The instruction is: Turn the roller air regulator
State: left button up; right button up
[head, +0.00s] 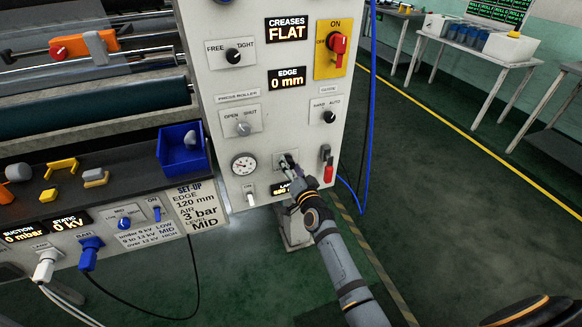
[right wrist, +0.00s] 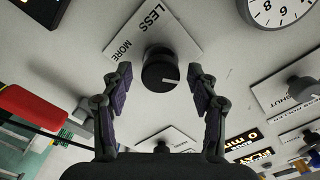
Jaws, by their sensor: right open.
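The roller air regulator is a round black knob (right wrist: 160,72) with a pale pointer line, on a white plate marked LESS and MORE (right wrist: 136,34). In the right wrist view the knob lies between the two fingers of my right gripper (right wrist: 159,78), with a visible gap on each side. The gripper is open and holds nothing. In the head view my right gripper (head: 288,170) is at the lower part of the white panel and mostly covers the knob. A round pressure gauge (head: 244,164) sits left of it and also shows in the right wrist view (right wrist: 279,8). My left gripper is not in view.
A red-handled switch (head: 327,172) is close on the right. The OPEN/SHUT knob (head: 243,128) is above the gauge. A white toggle (head: 249,197) is below it. A set-up sign (head: 197,206) reads air 3 bar. Blue cables (head: 371,110) hang at the panel's right edge.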

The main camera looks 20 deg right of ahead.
jog(key=shift+s, duration=0.1)
jog(key=s, duration=1.2)
jog(key=shift+d, duration=0.2)
jog(key=shift+w, duration=0.1)
jog(key=s+d+f+n+g+p, duration=0.15)
jog(key=s+f+g, duration=0.35)
jog(key=f, duration=0.9)
jog(key=s+f+n+g+p, duration=0.25)
jog(key=s+f, duration=0.35)
jog(key=f, duration=0.8)
jog(key=s+d+f+n+g+p, duration=0.1)
jog(key=s+f, duration=0.4)
jog(key=s, duration=0.6)
jog(key=s+d+f+n+g+h+p, duration=0.1)
jog(key=s+f+g, duration=0.4)
jog(key=s, duration=0.6)
jog(key=s+d+f+n+g, duration=0.3)
jog(key=s+f, duration=0.3)
jog(key=s, duration=0.5)
jog(key=shift+s+d+f+p, duration=0.15)
jog(key=shift+d+f+p, duration=0.25)
jog(key=shift+d, duration=0.2)
